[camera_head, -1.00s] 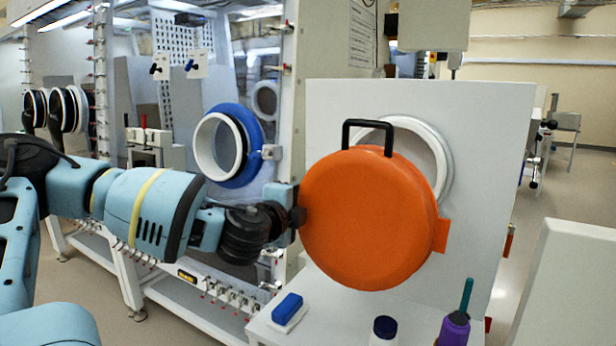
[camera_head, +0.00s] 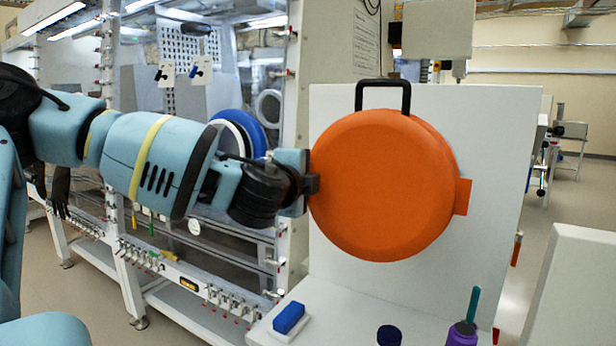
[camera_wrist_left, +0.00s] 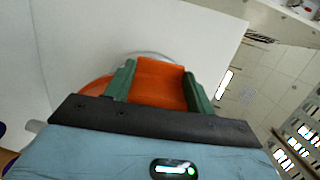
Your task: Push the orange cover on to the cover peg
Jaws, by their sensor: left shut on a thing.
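The round orange cover (camera_head: 382,188) stands upright in front of a white panel, with a black handle (camera_head: 383,82) on top and an orange tab (camera_head: 463,197) on its right side. My left gripper (camera_head: 313,184) is shut on the cover at its left edge. In the left wrist view the green fingers (camera_wrist_left: 160,90) stand either side of an orange tab of the cover (camera_wrist_left: 160,72). The cover peg does not show; the cover hides the panel behind it. I cannot tell whether the cover touches the panel. My right gripper is not in view.
The white panel (camera_head: 500,130) rises from a white shelf. On the shelf are a blue block (camera_head: 288,317), a dark-capped container (camera_head: 389,335) and a purple container with a teal stick (camera_head: 462,333). Gloveboxes stand to the left; a white surface (camera_head: 575,290) is at the right.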

